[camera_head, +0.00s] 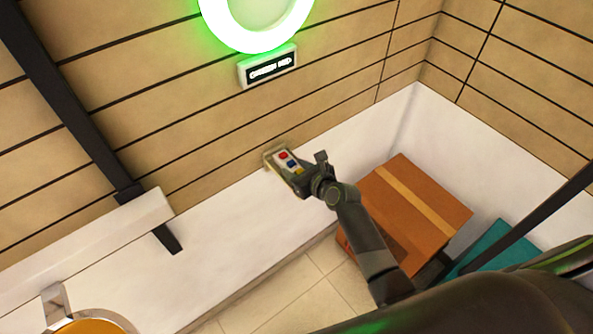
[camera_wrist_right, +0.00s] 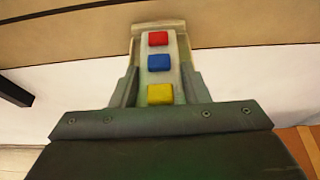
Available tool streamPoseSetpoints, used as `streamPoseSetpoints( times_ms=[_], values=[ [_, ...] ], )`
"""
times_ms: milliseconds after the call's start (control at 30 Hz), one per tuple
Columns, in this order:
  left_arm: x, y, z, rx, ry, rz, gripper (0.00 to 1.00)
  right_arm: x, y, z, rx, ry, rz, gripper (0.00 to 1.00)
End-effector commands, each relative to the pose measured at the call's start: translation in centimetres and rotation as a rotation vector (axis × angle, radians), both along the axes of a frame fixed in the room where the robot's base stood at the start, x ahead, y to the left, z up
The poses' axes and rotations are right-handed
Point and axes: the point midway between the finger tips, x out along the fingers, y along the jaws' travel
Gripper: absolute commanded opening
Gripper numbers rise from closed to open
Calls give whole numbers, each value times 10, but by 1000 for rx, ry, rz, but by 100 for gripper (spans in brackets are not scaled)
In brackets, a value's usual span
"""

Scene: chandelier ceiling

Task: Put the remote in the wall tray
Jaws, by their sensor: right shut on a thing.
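The pale remote (camera_head: 286,161) has red, blue and yellow buttons. My right gripper (camera_head: 303,179) is shut on it. In the right wrist view the remote (camera_wrist_right: 158,78) sits between the two fingers of the gripper (camera_wrist_right: 160,88), buttons facing the camera. The small beige wall tray (camera_head: 268,158) is on the wall just above the white ledge. The remote's far end overlaps the tray in the head view, and a tray edge (camera_wrist_right: 158,25) shows beyond it in the right wrist view. I cannot tell whether the remote touches the tray. My left gripper is not in view.
A lit green ring (camera_head: 257,38) and a small sign (camera_head: 268,67) are on the wall above. A brown cardboard box (camera_head: 420,205) stands at the right near a teal object (camera_head: 497,245). A round orange-topped item (camera_head: 90,325) is at lower left. The floor between is clear.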

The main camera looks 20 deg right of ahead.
Motion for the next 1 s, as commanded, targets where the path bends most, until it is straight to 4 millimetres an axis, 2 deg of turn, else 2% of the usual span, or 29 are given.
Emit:
streamPoseSetpoints(
  times_ms=[433,467,500,833,1000],
  values=[
    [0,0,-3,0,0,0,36,1,0,-9,0,-2,-1,15],
    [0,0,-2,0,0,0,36,0,0,-8,1,-2,0,45],
    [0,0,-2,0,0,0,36,0,0,-8,0,-2,-1,51],
    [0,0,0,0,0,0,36,0,0,-4,-1,-2,-1,51],
    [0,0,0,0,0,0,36,-12,-5,0,1,-1,-1,51]
  ],
)
